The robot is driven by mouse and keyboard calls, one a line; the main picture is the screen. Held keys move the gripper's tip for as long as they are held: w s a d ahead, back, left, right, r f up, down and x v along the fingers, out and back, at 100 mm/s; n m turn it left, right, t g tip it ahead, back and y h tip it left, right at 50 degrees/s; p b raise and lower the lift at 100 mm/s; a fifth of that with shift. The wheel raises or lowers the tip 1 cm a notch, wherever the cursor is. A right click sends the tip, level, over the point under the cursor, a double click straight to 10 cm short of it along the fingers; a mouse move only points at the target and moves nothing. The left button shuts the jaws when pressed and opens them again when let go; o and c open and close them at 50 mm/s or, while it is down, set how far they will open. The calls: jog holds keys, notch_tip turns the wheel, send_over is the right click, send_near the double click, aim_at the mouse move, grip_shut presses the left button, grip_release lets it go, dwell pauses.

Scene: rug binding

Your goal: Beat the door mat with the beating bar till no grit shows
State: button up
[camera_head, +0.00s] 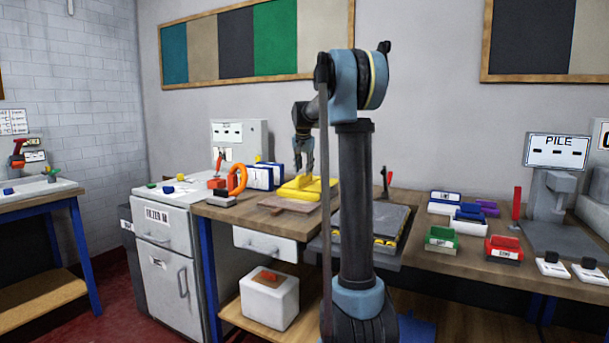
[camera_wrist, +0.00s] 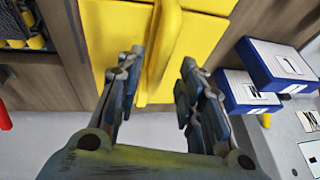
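A yellow block with a raised bar-like handle (camera_head: 308,188) lies on the workbench in the head view. The handle shows large in the wrist view (camera_wrist: 165,40). My gripper (camera_head: 303,168) points down just above it, with open, empty fingers (camera_wrist: 162,64) to either side of the handle in the picture. I cannot tell whether they touch it. A flat dark grey panel (camera_head: 385,217) with yellow pieces at its edge lies to the right, partly behind my arm. I cannot tell for sure which thing is the door mat or the beating bar. No grit is discernible.
A brown board (camera_head: 290,204) lies in front of the yellow block. Blue-and-white boxes (camera_wrist: 275,70) stand beside it, and an orange ring (camera_head: 237,179) is to the left. Green (camera_head: 441,240) and red (camera_head: 503,248) blocks and a PILE-labelled device (camera_head: 556,150) are at the right.

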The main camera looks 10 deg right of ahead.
jog(key=shift+x, duration=1.2)
jog(key=shift+c, duration=0.4)
